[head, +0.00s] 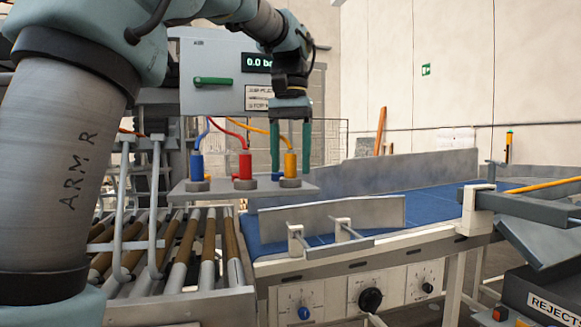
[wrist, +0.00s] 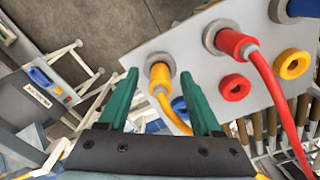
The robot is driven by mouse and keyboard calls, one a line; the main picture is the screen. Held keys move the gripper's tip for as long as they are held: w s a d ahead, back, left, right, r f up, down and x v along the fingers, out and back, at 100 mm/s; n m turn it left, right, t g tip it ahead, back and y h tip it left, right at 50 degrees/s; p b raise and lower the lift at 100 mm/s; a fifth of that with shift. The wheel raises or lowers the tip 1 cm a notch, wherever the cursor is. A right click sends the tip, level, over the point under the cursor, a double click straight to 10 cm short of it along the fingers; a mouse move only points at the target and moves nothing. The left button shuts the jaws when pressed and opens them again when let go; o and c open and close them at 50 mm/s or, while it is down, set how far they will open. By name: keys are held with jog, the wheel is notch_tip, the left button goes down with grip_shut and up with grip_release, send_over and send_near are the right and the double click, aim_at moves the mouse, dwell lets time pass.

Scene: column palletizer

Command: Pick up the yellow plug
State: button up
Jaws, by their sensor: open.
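The yellow plug (head: 290,164) stands upright in a grey round socket at the right end of a light grey plate (head: 240,195), with a yellow hose from its top. In the wrist view the yellow plug (wrist: 160,76) shows between the green fingertips, with space visible on both sides. My gripper (head: 290,172) is open and points down, one finger on each side of the plug. I see no clear contact. The red plug (head: 245,164) and blue plug (head: 197,165) stand in sockets to the left.
A grey panel (head: 215,60) with a green handle and display stands behind the plugs. Red, yellow and blue rings show on the plate's front; the red ring (wrist: 235,87) is clearest. A blue conveyor (head: 420,205) lies right, rollers (head: 165,250) below. The red hose (wrist: 280,95) runs nearby.

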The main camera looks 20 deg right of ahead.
grip_shut()
dwell(0.4)
jog(key=shift+r, duration=0.15)
notch_tip(320, 180, up, 10)
jog(key=shift+f, duration=0.1)
dwell(0.7)
